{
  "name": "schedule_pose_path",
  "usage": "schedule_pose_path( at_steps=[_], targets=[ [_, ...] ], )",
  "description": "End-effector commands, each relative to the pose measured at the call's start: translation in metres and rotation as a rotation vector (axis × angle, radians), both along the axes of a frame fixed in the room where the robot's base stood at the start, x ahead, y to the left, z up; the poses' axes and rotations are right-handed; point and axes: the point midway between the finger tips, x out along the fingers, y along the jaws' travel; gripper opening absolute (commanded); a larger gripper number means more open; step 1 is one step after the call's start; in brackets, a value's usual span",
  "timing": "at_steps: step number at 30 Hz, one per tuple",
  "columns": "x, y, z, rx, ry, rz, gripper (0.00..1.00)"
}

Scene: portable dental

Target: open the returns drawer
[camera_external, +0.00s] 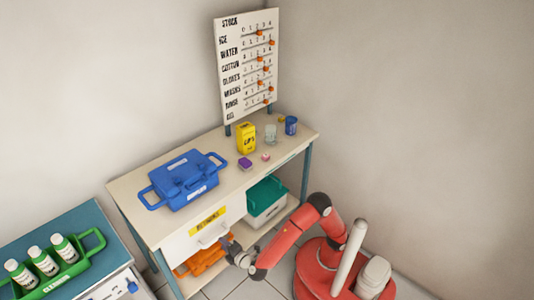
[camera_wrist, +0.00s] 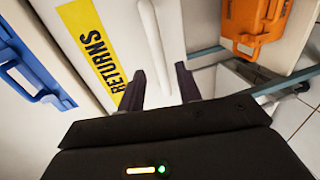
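The returns drawer has a white front (camera_external: 182,247) under the table top and looks closed. Its yellow RETURNS label (camera_external: 208,220) also shows in the wrist view (camera_wrist: 92,45). A white bar handle (camera_wrist: 152,40) runs down the drawer front in the wrist view. My gripper (camera_wrist: 161,75) is open, with one dark finger on each side of the handle's line. The handle's near end lies between the fingers; I cannot tell whether they touch it. In the external view my gripper (camera_external: 235,248) is close in front of the drawer.
An orange container (camera_external: 203,262) sits on the shelf below the drawer. A green-and-white box (camera_external: 266,200) stands right of it. A blue case (camera_external: 185,178) lies on the table top. A cabinet with a green bottle tray (camera_external: 62,275) stands at the left.

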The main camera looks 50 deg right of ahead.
Motion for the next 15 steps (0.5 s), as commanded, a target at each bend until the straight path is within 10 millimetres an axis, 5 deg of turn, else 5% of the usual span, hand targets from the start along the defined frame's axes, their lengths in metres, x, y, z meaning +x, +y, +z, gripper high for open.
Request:
schedule_pose_path(
  at_steps=[6,15],
  targets=[
    [0.037,-0.002,-0.008,-0.001,0.001,-0.005,0.34],
    [0.060,-0.001,-0.012,-0.001,0.002,-0.003,0.34]
  ],
)
